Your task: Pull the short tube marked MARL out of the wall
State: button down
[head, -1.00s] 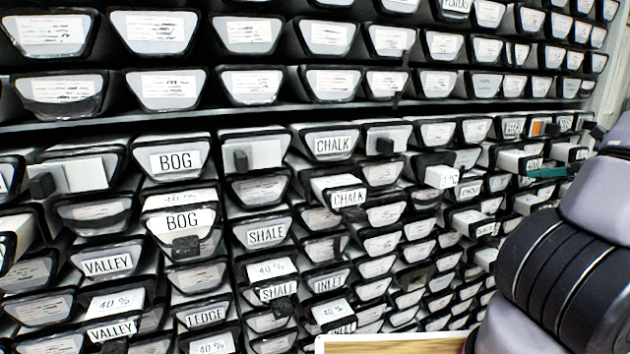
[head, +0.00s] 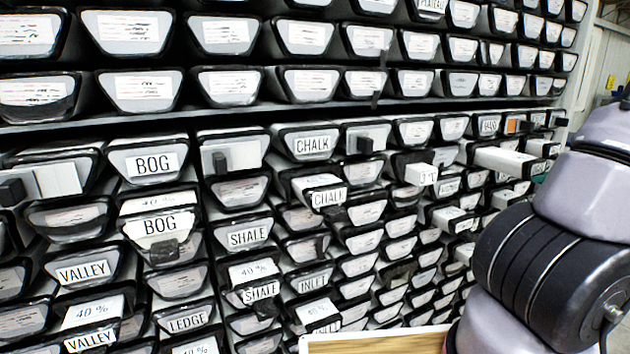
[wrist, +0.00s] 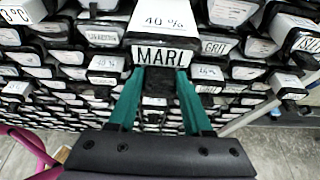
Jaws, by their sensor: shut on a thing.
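The tube marked MARL (wrist: 160,56) shows in the wrist view, with its label facing me and "40 %" on its white top. It sticks out from the wall of tubes. My gripper (wrist: 158,82) has green fingers, one on each side of the black tab just below the label, and is shut on it. In the head view my gripper is mostly hidden behind my own arm. There a long white tube (head: 505,160) juts out at the right of the wall; its label cannot be read.
Tubes in black liners surround it closely, including one marked GRIT (wrist: 215,46) at its right in the wrist view. Grey floor (wrist: 290,150) shows at the lower right of the wrist view.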

jog(key=s+d, duration=0.2)
jog(key=s, duration=0.4)
jog(key=shift+s+d, duration=0.35)
jog(key=shift+c, duration=1.2)
grip_release()
